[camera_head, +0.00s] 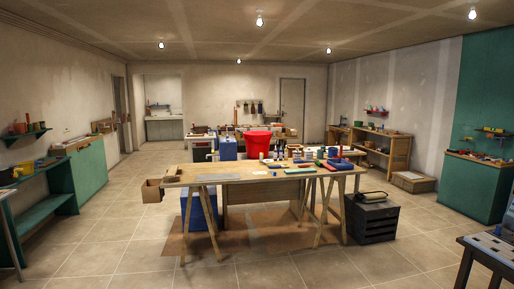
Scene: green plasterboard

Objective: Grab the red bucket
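The red bucket (257,144) shows in the head view near the middle of the room. It appears upright, at or just behind the far edge of a wooden trestle table (238,176). The table's edge and small items hide its lowest part, so I cannot tell what it stands on. Neither of my grippers shows in the head view.
Small tools and boxes crowd the table's right half. A dark crate (372,220) stands by its right legs, and a blue container (198,208) is under its left side. Green cabinets (84,170) line the left wall. The tiled floor (120,245) in front is clear.

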